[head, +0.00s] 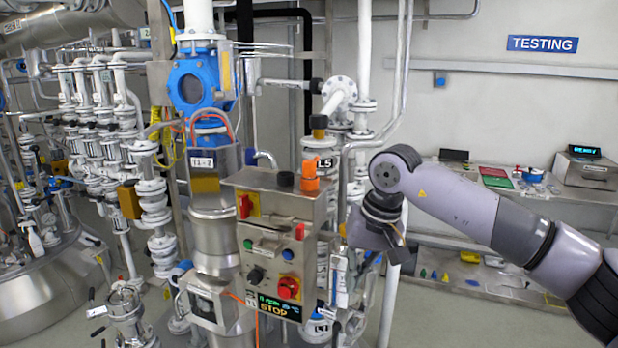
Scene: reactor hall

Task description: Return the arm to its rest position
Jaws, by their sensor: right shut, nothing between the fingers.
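My right arm (470,205) comes in from the right, bends at a joint, and turns down to its wrist. My right gripper (374,234) is at the end of this arm, just right of the steel control box (270,240). It is shut and empty. Its fingertips are hard to make out. I cannot tell whether it touches the pipework behind it. My left gripper is not in view.
White pipes and valves (110,150) fill the left. A bench (585,188) under the TESTING sign (542,44) stands behind my arm. Grey floor shows below.

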